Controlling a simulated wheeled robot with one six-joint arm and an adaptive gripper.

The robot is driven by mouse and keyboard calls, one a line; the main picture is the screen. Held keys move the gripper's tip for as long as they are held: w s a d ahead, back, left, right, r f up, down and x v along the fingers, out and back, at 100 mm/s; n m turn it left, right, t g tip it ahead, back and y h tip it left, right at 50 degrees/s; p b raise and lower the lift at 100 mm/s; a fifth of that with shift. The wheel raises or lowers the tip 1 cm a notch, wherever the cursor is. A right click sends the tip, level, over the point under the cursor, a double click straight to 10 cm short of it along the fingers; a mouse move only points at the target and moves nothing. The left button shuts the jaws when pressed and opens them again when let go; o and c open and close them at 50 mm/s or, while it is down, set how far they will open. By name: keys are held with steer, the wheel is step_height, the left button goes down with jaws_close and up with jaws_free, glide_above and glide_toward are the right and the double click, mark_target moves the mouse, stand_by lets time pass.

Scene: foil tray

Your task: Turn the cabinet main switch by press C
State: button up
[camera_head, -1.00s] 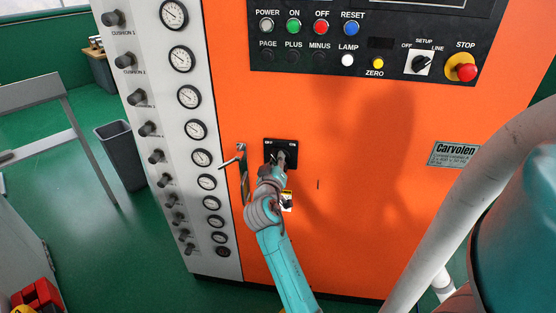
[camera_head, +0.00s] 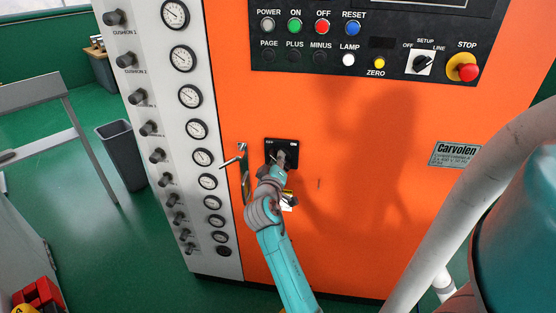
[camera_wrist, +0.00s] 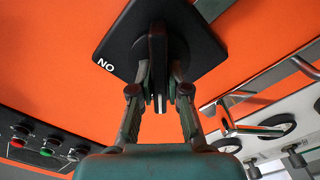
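The cabinet main switch (camera_head: 293,146) is a black square plate with a black handle, on the orange front of press C. In the wrist view its plate (camera_wrist: 195,28) stands tilted, with the ON label upside down at its left corner. The handle (camera_wrist: 158,45) stands upright in that picture, at a slant to the plate's edges. My gripper (camera_head: 279,160) is at the switch. In the wrist view, my gripper (camera_wrist: 160,80) has one finger on each side of the handle and looks shut on it. Exact finger contact is partly hidden.
A metal lever handle (camera_head: 243,165) sticks out just left of the switch. Gauges and knobs line the grey panel (camera_head: 165,120) further left. The button panel (camera_head: 370,45) is above, with a red stop button (camera_head: 467,71). The orange front between is clear.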

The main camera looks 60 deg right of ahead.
steer(key=o, duration=0.3)
steer(key=shift+a, duration=0.15)
steer(key=v, duration=1.1)
steer(key=shift+a, duration=0.4)
steer(key=shift+s, duration=0.1)
